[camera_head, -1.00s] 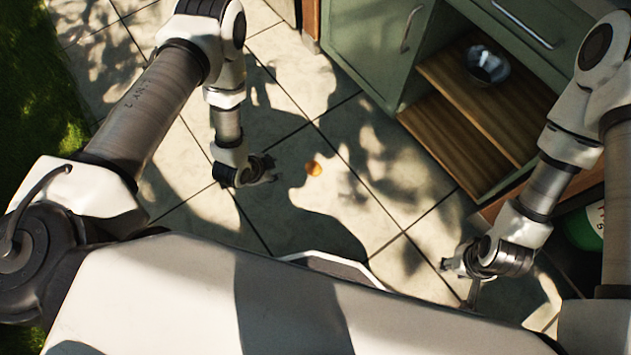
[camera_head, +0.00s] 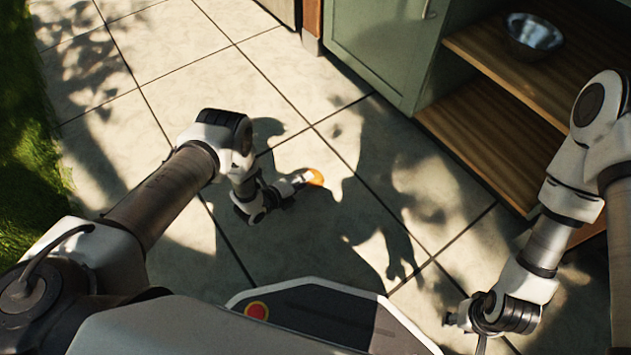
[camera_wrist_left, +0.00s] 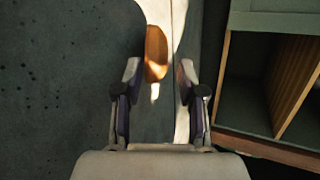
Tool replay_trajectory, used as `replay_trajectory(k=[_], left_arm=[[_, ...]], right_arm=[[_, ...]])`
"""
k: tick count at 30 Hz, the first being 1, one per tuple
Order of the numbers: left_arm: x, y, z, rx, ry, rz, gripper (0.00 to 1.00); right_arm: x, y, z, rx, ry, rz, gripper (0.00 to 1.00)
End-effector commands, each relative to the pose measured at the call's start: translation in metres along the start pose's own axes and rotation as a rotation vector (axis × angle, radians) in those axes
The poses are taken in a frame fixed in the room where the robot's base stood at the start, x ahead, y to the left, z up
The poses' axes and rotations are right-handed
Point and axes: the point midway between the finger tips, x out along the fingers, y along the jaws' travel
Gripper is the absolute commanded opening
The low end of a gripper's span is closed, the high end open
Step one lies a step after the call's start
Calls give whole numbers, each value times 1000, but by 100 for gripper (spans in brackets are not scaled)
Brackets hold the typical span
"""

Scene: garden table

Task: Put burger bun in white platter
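The burger bun (camera_head: 315,177) is a small round orange-brown thing on the paved floor in the head view. It also shows in the left wrist view (camera_wrist_left: 156,52), just beyond the fingertips. My left gripper (camera_head: 290,186) is low over the paving beside the bun. In the left wrist view its fingers (camera_wrist_left: 158,72) are spread apart with nothing clearly held between them. My right gripper (camera_head: 449,319) is at the lower right of the head view, away from the bun; its fingers are too small to read. No white platter is in view.
A green cabinet (camera_head: 380,45) with wooden shelves (camera_head: 500,140) stands at the upper right. A metal bowl (camera_head: 535,36) sits on the upper shelf. Grass (camera_head: 25,150) lies along the left edge. The paving (camera_head: 190,45) around the bun is clear.

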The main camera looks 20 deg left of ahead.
Motion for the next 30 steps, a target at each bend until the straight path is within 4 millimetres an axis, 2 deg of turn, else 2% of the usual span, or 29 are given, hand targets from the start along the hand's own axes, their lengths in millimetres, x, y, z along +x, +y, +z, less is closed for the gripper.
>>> replay_trajectory(k=[1, 3, 6, 11, 14, 15, 25, 30], left_arm=[[14, 8, -1, 1, 0, -2, 40], [26, 6, 0, 2, 0, -2, 40], [33, 3, 0, -1, 0, 0, 40], [31, 1, 1, -2, 0, 2, 40], [31, 1, 1, -2, 0, 2, 8], [31, 1, 1, -2, 0, 2, 3], [31, 0, 1, -2, 0, 2, 0], [26, -12, 4, -2, 0, 1, 0]], right_arm=[[19, 0, 0, 2, 1, 0, 40], [26, 1, 0, 4, 2, 0, 40], [28, 1, -1, 6, 3, 1, 40], [24, 1, -1, 6, 3, 1, 40], [24, 1, -1, 6, 3, 1, 40], [24, 1, -1, 6, 3, 1, 40], [24, 1, -1, 5, 2, 0, 40], [13, 0, 0, 4, 1, 0, 40]])
